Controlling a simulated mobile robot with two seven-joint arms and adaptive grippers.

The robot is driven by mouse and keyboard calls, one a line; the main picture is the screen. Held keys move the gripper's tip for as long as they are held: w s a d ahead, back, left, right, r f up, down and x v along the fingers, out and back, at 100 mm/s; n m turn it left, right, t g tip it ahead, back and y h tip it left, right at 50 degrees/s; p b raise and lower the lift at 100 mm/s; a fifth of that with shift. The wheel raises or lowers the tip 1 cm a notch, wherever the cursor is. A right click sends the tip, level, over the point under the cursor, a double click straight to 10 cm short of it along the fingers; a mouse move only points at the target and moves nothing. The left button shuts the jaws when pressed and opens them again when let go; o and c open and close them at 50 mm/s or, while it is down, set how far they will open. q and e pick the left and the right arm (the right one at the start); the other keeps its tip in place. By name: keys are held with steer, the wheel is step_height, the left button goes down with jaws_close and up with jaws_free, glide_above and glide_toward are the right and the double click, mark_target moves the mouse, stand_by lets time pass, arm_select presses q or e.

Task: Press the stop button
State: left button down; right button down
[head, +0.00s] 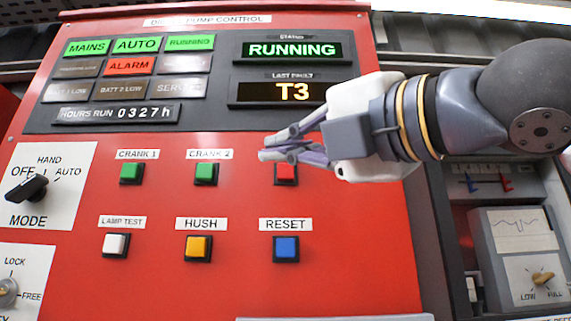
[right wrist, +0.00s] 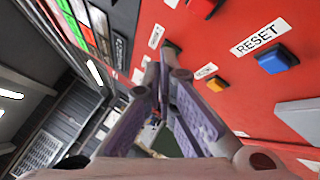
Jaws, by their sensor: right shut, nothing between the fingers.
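The stop button is the red square button (head: 286,174) in a dark housing on the red panel, right of the CRANK 2 button. My right gripper hides its label and overlaps its upper edge in the head view. My right gripper (head: 264,148) is shut and empty, in front of the panel, with its fingertips pointing left, up and left of the red button. I cannot tell whether it touches anything. In the right wrist view the shut fingers (right wrist: 162,68) point toward the panel; a dark housing shows at the top edge. My left gripper is not in view.
Green CRANK 1 (head: 131,173) and CRANK 2 (head: 206,173) buttons lie left. White LAMP TEST (head: 116,244), yellow HUSH (head: 198,248) and blue RESET (head: 286,248) buttons form the row below. A black MODE knob (head: 27,188) protrudes at the far left. The status display (head: 292,50) reads RUNNING.

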mark_target(285, 166)
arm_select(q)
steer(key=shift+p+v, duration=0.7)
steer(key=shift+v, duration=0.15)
arm_select(e)
steer(key=shift+w, duration=2.6)
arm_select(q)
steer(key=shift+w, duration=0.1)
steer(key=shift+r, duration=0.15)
arm_select(e)
steer(key=shift+w, duration=0.4)
